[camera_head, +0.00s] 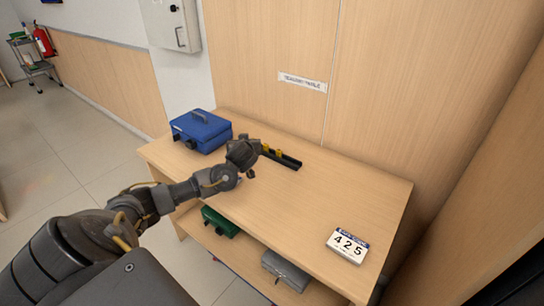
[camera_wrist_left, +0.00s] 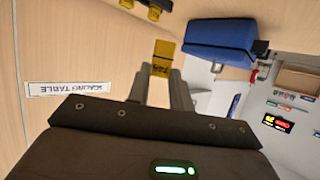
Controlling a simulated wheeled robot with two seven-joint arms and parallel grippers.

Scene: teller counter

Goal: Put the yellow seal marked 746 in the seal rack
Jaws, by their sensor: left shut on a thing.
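My left gripper (camera_wrist_left: 160,75) is shut on a yellow seal (camera_wrist_left: 163,52), held between its two fingertips in the left wrist view. Dark characters show on the seal, too small to read surely. In the head view the left gripper (camera_head: 243,153) is over the table, just left of the black seal rack (camera_head: 291,163); its fingers are mostly hidden. Yellow pieces (camera_head: 279,153) show at the rack's left part. In the left wrist view the rack (camera_wrist_left: 139,9) is at the top edge, apart from the held seal, with yellow pieces on it. My right gripper is not in view.
A blue cash box (camera_head: 201,131) stands on the table's left end, close to my left gripper. A white card reading 425 (camera_head: 348,246) lies at the right front. Green (camera_head: 220,221) and grey (camera_head: 285,270) boxes sit on the lower shelf. The table middle is clear.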

